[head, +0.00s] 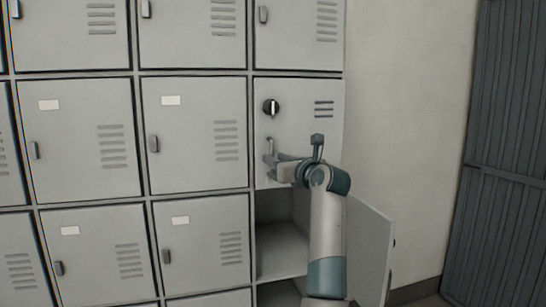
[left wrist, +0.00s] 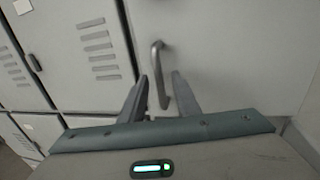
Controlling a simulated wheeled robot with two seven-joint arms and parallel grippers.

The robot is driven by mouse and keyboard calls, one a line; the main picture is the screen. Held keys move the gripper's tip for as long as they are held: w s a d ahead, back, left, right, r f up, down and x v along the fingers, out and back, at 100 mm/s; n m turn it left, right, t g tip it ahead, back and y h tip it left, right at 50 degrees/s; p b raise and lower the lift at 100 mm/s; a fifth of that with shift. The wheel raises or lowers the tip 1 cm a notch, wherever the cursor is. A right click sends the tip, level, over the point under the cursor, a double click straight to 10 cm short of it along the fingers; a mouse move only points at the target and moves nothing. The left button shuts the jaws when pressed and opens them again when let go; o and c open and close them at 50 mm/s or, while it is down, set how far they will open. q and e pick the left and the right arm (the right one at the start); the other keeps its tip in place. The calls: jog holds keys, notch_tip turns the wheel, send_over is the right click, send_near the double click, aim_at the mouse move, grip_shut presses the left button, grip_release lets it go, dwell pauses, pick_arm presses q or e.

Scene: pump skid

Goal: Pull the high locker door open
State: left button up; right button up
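In the left wrist view the bar handle (left wrist: 157,75) stands between the fingers of my left gripper (left wrist: 160,95). The fingers are apart, with visible gaps to the bar. In the head view my left gripper (head: 271,167) is at the handle's lower end, partly hidden by its own wrist. My right gripper is in neither view.
Below the door is an open compartment (head: 281,247), its door (head: 369,250) swung out to the right beside my forearm. Shut lockers (head: 196,135) fill the left. A pale wall (head: 405,120) and a dark slatted panel (head: 510,150) stand at right.

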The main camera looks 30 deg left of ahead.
pick_arm(q)
jog(key=shift+w+a, duration=0.25)
jog(key=shift+a, duration=0.15)
jog(key=shift+r, duration=0.1)
grip_shut()
jog(key=shift+s+d, duration=0.1)
